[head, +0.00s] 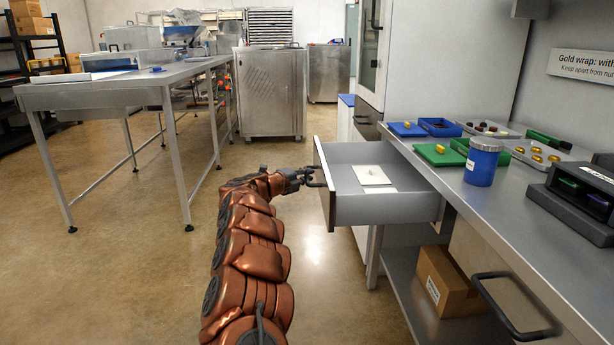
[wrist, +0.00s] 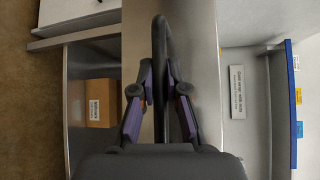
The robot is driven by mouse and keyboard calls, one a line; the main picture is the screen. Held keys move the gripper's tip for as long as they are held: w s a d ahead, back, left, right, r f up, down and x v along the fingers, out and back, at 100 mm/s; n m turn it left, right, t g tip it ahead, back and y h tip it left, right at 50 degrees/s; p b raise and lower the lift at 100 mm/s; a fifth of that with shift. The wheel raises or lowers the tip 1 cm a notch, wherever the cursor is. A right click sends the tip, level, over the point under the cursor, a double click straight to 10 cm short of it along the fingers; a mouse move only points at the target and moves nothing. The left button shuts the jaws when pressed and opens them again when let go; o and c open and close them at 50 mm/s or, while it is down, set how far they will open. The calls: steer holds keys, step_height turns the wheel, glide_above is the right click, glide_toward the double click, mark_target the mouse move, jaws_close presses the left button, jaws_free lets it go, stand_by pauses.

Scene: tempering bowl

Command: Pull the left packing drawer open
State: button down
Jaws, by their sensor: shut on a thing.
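The left packing drawer (head: 385,209) is grey and stands well out from under the counter, with its inside showing. White sheets or cards (head: 372,175) lie on its floor. My gripper (head: 307,178) is at the drawer's front panel and shut on its dark bar handle (wrist: 160,42). In the wrist view the handle runs between the two purple-sided fingers of my gripper (wrist: 161,98), with the grey drawer front (wrist: 198,50) behind it. In the head view my fingers partly hide the handle.
The counter (head: 480,205) holds a blue jar (head: 482,162), green and blue trays and a dark rack (head: 575,195). A second black handle (head: 515,308) sticks out at the lower right. A cardboard box (head: 448,285) is on the lower shelf. Floor left of the drawer is clear.

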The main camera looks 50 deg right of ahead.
steer(key=c, duration=1.2)
jaws_free()
steer(key=shift+a, duration=0.1)
steer(key=a, duration=0.4)
steer(key=a+r, duration=0.1)
steer(key=a, duration=0.6)
steer(key=shift+w+a+r, duration=0.2)
steer(key=shift+a+r, duration=0.15)
